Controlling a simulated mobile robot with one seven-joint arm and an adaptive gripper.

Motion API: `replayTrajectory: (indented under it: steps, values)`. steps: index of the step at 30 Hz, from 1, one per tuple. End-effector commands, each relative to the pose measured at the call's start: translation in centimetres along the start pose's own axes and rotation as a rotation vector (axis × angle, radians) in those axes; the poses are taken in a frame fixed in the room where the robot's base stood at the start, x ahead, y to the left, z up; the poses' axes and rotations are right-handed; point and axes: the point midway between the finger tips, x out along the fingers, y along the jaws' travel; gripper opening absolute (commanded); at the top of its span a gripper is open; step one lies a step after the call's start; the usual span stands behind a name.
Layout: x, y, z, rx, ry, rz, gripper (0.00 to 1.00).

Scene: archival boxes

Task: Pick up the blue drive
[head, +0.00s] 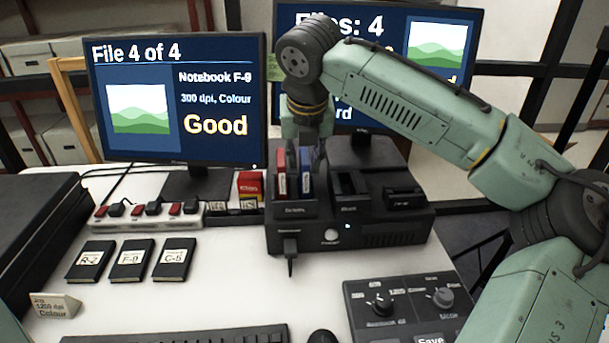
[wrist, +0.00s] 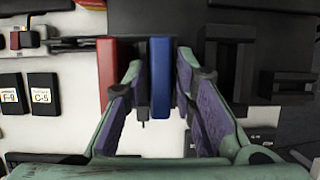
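The blue drive (head: 307,182) stands upright in the left dock of the black station, just right of the red drive (head: 281,183). In the wrist view the blue drive (wrist: 160,80) lies between the two fingers of my gripper (wrist: 158,68), with a narrow gap seen on each side. The red drive (wrist: 107,70) is just outside the left finger. In the head view my gripper (head: 306,143) points down over the dock and is open. Its fingertips are partly hidden by the drives.
The black station (head: 395,226) has another slot and a black block to the right. Labelled notebooks (head: 132,260), a red-and-yellow box (head: 250,184) and a power strip (head: 155,217) lie left. A control panel (head: 408,305) is in front. Two monitors (head: 180,100) stand behind.

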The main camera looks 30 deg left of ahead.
Motion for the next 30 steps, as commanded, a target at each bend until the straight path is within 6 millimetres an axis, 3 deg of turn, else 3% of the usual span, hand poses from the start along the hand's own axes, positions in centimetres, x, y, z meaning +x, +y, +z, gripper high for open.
replayTrajectory:
  steps: [9,20,30]
  values:
    - [0.70,0.00,-0.02,0.000,-0.001,0.000,0.25]
    - [0.67,0.00,-0.01,0.000,0.000,0.000,0.01]
    - [0.63,0.00,0.01,0.000,-0.001,0.000,0.00]
